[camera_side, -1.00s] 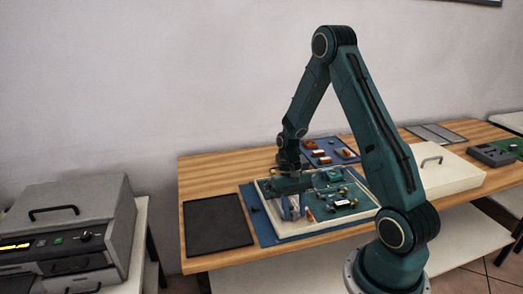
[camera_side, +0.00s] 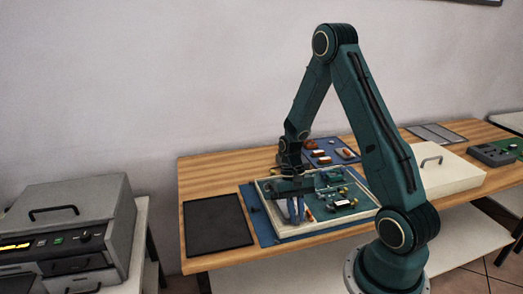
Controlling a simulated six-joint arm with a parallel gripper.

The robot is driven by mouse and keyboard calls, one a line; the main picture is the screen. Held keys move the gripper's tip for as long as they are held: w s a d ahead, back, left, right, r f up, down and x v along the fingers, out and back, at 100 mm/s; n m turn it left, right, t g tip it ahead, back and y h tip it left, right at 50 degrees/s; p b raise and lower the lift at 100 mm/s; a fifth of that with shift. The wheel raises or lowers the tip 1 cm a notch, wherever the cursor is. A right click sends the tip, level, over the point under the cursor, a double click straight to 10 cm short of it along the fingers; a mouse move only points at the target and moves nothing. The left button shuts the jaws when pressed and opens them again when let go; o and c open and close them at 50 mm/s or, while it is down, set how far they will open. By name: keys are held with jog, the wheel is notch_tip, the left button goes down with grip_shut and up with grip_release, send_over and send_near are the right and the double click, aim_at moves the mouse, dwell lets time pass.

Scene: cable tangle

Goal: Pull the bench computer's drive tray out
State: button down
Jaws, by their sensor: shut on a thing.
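The bench computer (camera_side: 323,225) is an open, shallow cream case with a green board inside, on the wooden bench. My gripper (camera_side: 296,218) points down into the left part of the case. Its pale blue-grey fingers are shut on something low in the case. The held part is mostly hidden by the fingers and too small to make out; it seems to be the drive tray. I cannot tell how far it sits out of its place. A small orange part (camera_side: 309,214) lies just right of the fingers.
A blue mat (camera_side: 258,226) lies under the case. A black mat (camera_side: 218,224) to its left is empty. A blue tray (camera_side: 318,145) with orange parts is behind. A cream lid (camera_side: 450,172) with a handle and a grey device (camera_side: 490,155) are at right.

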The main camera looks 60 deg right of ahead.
jog(key=shift+s+a, duration=0.65)
jog(key=c, duration=1.4)
grip_release()
jog(key=shift+w, duration=0.1)
jog(key=shift+w+d+r, duration=0.15)
jog(key=shift+d+r, duration=0.05)
jog(key=shift+r, duration=0.3)
jog(key=v, duration=1.2)
jog(key=shift+r, duration=0.3)
